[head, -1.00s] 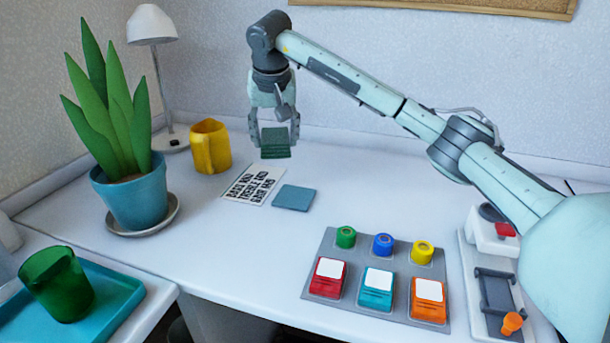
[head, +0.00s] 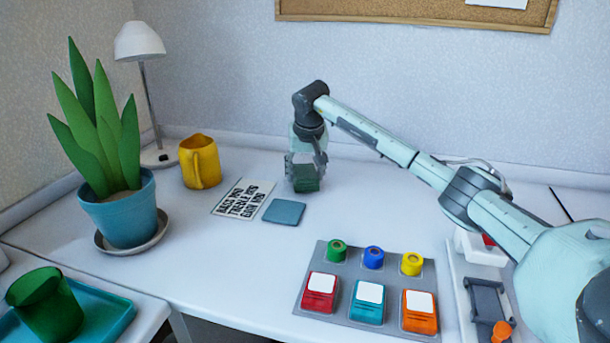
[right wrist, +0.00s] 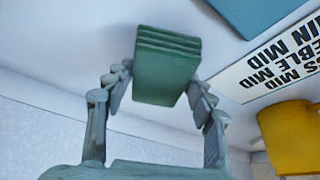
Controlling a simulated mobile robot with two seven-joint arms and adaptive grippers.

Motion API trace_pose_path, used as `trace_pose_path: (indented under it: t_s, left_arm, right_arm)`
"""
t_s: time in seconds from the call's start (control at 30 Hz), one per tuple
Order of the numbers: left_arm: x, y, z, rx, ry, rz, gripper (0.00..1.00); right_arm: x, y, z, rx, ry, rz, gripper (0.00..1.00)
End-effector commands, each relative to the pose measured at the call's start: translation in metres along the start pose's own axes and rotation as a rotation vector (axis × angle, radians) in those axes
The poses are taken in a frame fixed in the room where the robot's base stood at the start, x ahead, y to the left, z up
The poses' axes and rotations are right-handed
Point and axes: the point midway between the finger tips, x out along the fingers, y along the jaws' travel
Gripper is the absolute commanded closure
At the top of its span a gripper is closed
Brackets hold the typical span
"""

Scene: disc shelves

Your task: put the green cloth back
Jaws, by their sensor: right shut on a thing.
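The green cloth (head: 307,184) is a small folded dark green block near the back of the white desk. It also shows in the right wrist view (right wrist: 166,66), with its folded layers facing the camera. My right gripper (head: 305,172) is shut on the cloth, with a finger against each side. In the head view the cloth is low, at or just above the desk; I cannot tell if it touches. My left gripper is not in view.
A blue square pad (head: 284,212) and a printed card (head: 243,199) lie left of the cloth. A yellow mug (head: 200,163), a potted plant (head: 125,215) and a lamp (head: 139,42) stand farther left. A grey tray (head: 311,260) with colored blocks is in front. Desk right of the cloth is clear.

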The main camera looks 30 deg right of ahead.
Motion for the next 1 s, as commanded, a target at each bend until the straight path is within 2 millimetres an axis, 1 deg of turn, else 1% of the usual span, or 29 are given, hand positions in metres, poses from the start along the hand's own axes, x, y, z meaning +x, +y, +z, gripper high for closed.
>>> trace_pose_path:
  t_s: [0.03, 0.1, 0.23, 0.47, 0.5, 0.67, 1.0]
  left_arm:
    - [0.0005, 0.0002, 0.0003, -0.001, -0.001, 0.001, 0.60]
    - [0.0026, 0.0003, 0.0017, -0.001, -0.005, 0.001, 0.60]
    - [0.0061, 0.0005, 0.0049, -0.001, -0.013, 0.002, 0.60]
    - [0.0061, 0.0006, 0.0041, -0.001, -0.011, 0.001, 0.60]
    - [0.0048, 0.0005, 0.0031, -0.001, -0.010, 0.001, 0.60]
    - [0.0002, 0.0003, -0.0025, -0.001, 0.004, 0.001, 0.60]
    - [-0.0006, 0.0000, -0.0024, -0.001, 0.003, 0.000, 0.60]
  right_arm:
    - [0.0056, -0.0001, 0.0025, 0.000, 0.000, 0.000, 0.72]
    - [0.0092, -0.0002, 0.0037, 0.001, 0.001, -0.001, 0.72]
    - [0.0098, -0.0003, 0.0036, 0.001, 0.002, -0.001, 0.72]
    - [0.0128, -0.0001, 0.0051, 0.001, 0.002, 0.000, 0.72]
    - [0.0134, -0.0002, 0.0053, 0.001, 0.002, 0.000, 0.44]
    - [0.0129, -0.0004, 0.0052, 0.001, 0.001, 0.000, 0.24]
    - [0.0101, -0.0008, 0.0041, 0.001, 0.002, -0.002, 0.24]
